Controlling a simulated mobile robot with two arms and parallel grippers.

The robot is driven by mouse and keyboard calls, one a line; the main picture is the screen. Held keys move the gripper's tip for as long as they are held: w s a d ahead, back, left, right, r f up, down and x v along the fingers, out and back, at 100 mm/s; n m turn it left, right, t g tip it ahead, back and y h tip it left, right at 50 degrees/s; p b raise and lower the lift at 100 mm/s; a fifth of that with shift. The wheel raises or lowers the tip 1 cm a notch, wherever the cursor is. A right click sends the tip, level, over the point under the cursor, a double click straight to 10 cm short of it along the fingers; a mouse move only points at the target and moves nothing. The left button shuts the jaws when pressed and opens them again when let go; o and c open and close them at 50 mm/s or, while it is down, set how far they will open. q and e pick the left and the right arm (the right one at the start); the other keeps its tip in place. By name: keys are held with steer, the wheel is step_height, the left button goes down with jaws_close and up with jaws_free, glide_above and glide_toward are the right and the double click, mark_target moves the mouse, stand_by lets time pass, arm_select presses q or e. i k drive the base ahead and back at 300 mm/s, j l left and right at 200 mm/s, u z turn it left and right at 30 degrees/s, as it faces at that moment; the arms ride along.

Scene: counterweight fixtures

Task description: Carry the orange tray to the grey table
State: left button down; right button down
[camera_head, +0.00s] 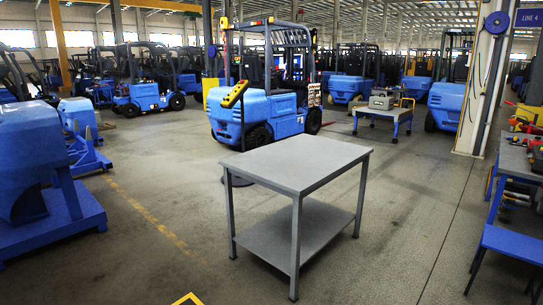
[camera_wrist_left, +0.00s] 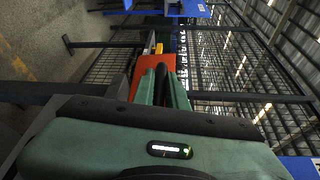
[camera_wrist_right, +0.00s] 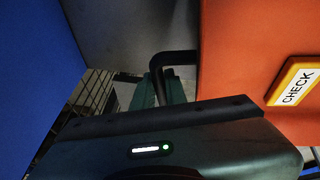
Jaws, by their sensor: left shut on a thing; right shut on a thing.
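The grey table (camera_head: 300,160) stands empty ahead of me in the head view, with a bare lower shelf. The orange tray (camera_wrist_right: 235,50) is outside the head view. In the right wrist view it fills the right side, with a yellow-edged label (camera_wrist_right: 296,86) reading CHECK. My right gripper (camera_wrist_right: 163,88) is shut on its black handle (camera_wrist_right: 176,57). In the left wrist view a strip of the orange tray (camera_wrist_left: 149,67) shows beyond my left gripper (camera_wrist_left: 164,88), which is shut on a dark handle. The tray's inside is hidden.
Open concrete floor (camera_head: 400,210) surrounds the table. A blue forklift (camera_head: 265,110) stands behind it. Blue counterweight fixtures (camera_head: 45,160) stand at the left. A bench with tools (camera_head: 520,160) and a blue stand (camera_head: 515,243) are at the right. A small cart (camera_head: 383,115) is farther back.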

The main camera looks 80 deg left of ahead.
mark_target(299, 165)
steer(key=u, duration=2.4)
steer(key=i+l+u, duration=0.1)
steer(key=i, duration=0.45)
steer(key=i+l+u, duration=0.1)
steer(key=i+l, duration=0.2)
steer(key=i, duration=0.2)
steer(key=i+l, duration=0.2)
steer(key=i, duration=0.35)
steer(key=i+l, duration=0.25)
steer(key=i, duration=0.25)
steer(key=i+l, duration=0.2)
steer(key=i, duration=0.35)
steer(key=i+l, duration=0.2)
steer(key=i, duration=0.3)
steer(key=i+l, duration=0.2)
steer(key=i, duration=0.35)
